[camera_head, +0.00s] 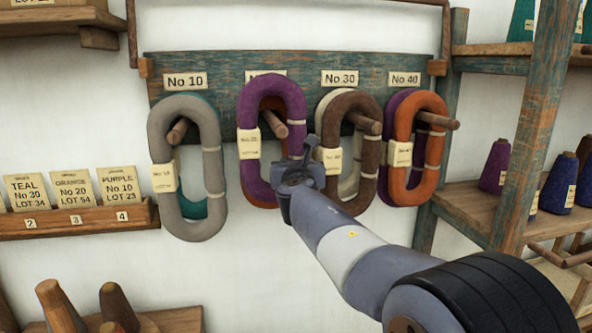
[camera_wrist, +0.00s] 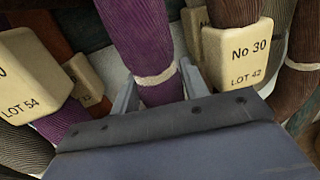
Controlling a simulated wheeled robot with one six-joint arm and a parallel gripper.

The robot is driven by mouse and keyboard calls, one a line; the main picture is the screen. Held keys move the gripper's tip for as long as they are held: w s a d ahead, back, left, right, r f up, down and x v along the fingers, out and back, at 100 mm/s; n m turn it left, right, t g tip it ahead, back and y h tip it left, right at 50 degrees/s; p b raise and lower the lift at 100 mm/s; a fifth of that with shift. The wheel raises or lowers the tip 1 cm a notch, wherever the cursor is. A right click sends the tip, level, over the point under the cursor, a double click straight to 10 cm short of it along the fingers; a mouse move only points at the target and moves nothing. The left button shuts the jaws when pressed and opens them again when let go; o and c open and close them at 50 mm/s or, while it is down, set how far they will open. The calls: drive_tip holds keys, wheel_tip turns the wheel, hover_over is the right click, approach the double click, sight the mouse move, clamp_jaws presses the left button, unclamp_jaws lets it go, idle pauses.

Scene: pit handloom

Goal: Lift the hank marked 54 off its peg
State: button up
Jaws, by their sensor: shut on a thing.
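The purple hank (camera_head: 251,110) shows at the second peg (camera_head: 273,124) from the left. Its top covers part of the number plate behind and sits a little higher than the neighbouring hanks. The peg shows inside its loop. Its cream tag (camera_head: 249,143) is too small to read here. In the wrist view, a tag (camera_wrist: 20,75) at left reads LOT 54, beside purple yarn. My gripper (camera_head: 297,165) is shut on the right strand of the purple hank, which also shows between the fingers (camera_wrist: 160,92) by a pale tie. An orange hank (camera_head: 262,201) is partly hidden behind it.
A brown hank (camera_head: 330,118) tagged No 30 LOT 42 hangs close at right, then an orange one (camera_head: 434,111). A grey hank (camera_head: 159,122) hangs at left. A card ledge (camera_head: 80,220) and a shelf post (camera_head: 530,130) flank the rack (camera_head: 225,75).

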sight(299, 154)
wheel_tip(299, 154, up, 4)
drive_tip(key=shift+s+r+p, duration=0.1)
drive_tip(key=shift+p, duration=0.7)
drive_tip(key=shift+s+d+f+b, duration=0.15)
drive_tip(key=shift+s+f+b, duration=0.5)
drive_tip(key=shift+s+b, duration=0.2)
drive_tip(key=s+d+b, duration=0.1)
drive_tip(key=s, duration=0.7)
drive_tip(key=s+d+b, duration=0.1)
drive_tip(key=s+d, duration=0.1)
drive_tip(key=s, duration=0.7)
drive_tip(key=shift+s+d, duration=0.25)
drive_tip(key=shift+d, duration=0.05)
drive_tip(key=shift+r, duration=0.1)
